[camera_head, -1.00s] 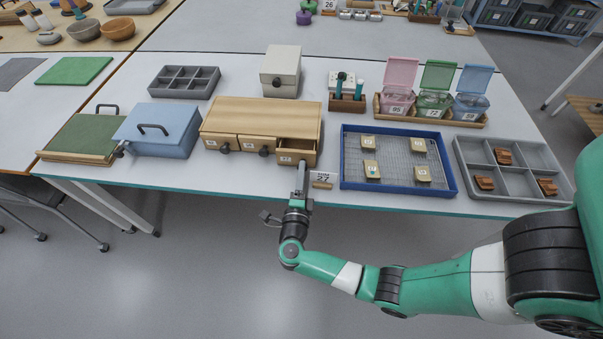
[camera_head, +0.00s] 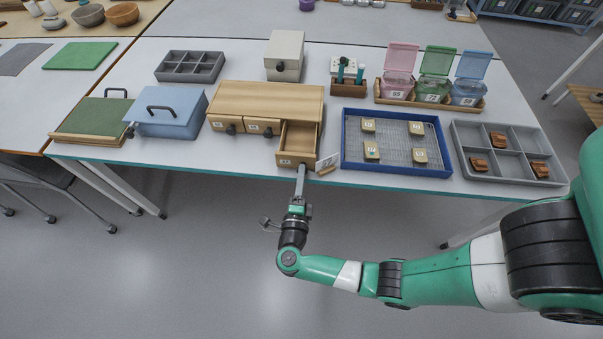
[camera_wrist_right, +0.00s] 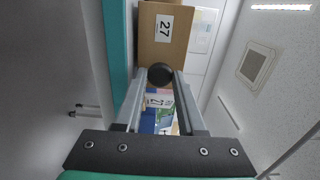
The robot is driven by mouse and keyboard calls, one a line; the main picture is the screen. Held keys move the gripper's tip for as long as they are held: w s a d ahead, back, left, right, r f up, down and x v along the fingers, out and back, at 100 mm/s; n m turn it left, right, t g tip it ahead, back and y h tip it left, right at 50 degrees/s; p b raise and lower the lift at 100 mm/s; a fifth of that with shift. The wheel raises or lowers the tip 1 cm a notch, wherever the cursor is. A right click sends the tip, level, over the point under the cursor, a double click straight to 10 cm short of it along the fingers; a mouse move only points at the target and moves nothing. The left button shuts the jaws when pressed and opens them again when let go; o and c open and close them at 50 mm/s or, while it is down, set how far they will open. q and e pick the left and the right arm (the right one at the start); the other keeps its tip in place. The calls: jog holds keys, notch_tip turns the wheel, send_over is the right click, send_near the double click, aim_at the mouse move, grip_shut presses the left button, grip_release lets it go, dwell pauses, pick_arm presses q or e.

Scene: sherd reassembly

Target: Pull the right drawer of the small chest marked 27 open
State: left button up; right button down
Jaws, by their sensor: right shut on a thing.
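The small wooden chest (camera_head: 262,95) stands near the table's front edge and has three drawers side by side. Its right drawer (camera_head: 298,136) is pulled well out, with its empty inside showing. The front of that drawer carries a label reading 27 (camera_wrist_right: 164,28) in the right wrist view. My right gripper (camera_head: 300,169) is at the drawer front, coming from the table's front side. In the right wrist view its fingers are shut on the dark round knob (camera_wrist_right: 160,74). The other two drawers are closed. My left gripper is not in view.
A small card in a wooden holder (camera_head: 327,163) stands skewed right beside the open drawer. A blue tray (camera_head: 345,170) with several tan pieces lies to the right. A blue box (camera_head: 170,112) stands left of the chest.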

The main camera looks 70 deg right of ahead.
jog(key=c, duration=0.8)
grip_release()
jog(key=p+v, duration=0.1)
jog(key=v, duration=1)
jog(key=shift+s+a, duration=0.15)
jog(key=shift+a, duration=0.1)
jog(key=shift+r, duration=0.1)
